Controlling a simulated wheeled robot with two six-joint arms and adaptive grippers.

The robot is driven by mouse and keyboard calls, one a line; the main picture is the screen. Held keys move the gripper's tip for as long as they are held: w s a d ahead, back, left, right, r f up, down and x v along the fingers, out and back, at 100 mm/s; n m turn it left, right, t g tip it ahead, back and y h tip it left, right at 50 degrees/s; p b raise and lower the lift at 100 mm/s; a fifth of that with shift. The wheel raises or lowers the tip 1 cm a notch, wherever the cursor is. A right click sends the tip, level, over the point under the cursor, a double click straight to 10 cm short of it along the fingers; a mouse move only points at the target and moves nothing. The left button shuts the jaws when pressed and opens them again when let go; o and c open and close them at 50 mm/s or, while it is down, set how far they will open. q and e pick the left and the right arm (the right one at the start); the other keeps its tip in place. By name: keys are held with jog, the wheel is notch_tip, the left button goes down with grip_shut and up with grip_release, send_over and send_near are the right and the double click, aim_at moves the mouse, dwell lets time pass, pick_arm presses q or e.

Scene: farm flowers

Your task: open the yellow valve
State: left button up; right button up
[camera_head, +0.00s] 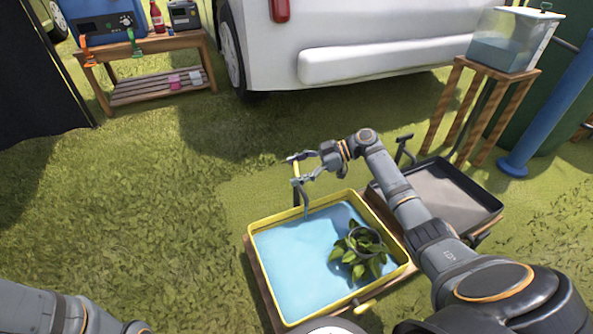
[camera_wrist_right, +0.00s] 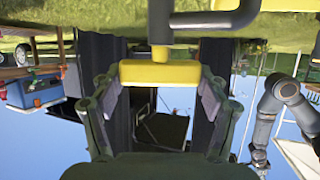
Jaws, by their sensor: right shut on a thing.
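My left gripper is not in view; only left arm links show at the head view's bottom left.
A leafy potted plant (camera_head: 360,252) sits in the blue inside of the yellow tray. A dark tray (camera_head: 487,200) with another tap (camera_head: 404,150) stands to its right. A clear water tank (camera_head: 505,42) is on a wooden stand behind. Open grass lies left.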

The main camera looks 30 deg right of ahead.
aim_at(296, 169)
jog(key=shift+n+g+y, duration=0.5)
jog(key=shift+n+g, duration=1.2)
jog(key=shift+g, duration=0.2)
jog(key=shift+f+n+g, duration=0.1)
jog(key=shift+n+g, duration=0.2)
jog(key=shift+g, duration=0.1)
jog(key=o, duration=1.2)
jog(key=shift+c, duration=0.2)
jog(key=shift+r, duration=0.35)
notch_tip(296, 169, up, 9)
jog(key=shift+r, duration=0.15)
